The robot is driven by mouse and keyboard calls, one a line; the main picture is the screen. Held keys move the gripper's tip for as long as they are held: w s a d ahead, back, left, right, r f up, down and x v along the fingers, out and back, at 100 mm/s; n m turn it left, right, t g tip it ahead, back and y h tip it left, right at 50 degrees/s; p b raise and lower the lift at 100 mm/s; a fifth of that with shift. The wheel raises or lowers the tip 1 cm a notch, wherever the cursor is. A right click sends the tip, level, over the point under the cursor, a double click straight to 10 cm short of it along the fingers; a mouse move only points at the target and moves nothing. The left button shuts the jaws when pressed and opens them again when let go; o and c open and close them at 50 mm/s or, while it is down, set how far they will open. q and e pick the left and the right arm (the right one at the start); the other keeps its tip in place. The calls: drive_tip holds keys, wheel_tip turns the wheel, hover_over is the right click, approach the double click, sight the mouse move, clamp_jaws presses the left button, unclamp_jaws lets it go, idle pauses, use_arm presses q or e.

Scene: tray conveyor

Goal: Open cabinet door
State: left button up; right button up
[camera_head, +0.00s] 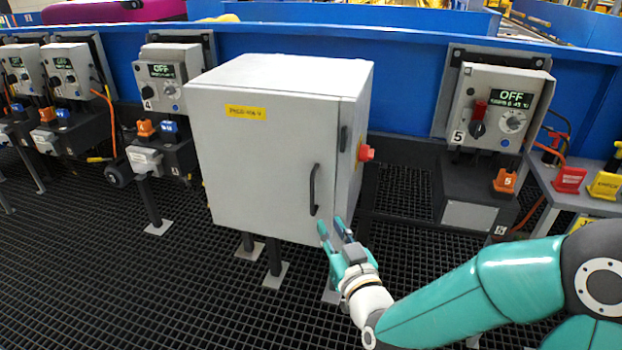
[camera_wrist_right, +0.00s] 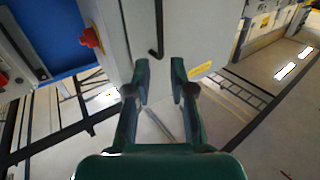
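A light grey cabinet (camera_head: 270,140) stands on short dark legs in the middle of the head view. Its front door (camera_head: 255,170) looks shut and has a yellow label. A dark vertical handle (camera_head: 313,189) is near the door's right edge. My right gripper (camera_head: 333,226) is just below and slightly right of the handle, with its fingers apart and nothing between them. In the right wrist view the open fingers (camera_wrist_right: 160,75) point toward the cabinet, and the dark handle (camera_wrist_right: 158,30) shows beyond the fingertips. My left gripper is not in view.
A red knob (camera_head: 365,152) sticks out from the cabinet's right side. Several control boxes line the blue conveyor wall (camera_head: 410,80), including box 5 (camera_head: 498,105) at the right. A side table (camera_head: 585,195) holds red and yellow pieces. The dark grating floor (camera_head: 110,270) in front is clear.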

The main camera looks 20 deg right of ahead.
sight(312, 195)
drive_tip(key=w, duration=1.3)
drive_tip(key=shift+f, duration=0.1)
clamp_jaws()
drive_tip(key=shift+a, duration=0.1)
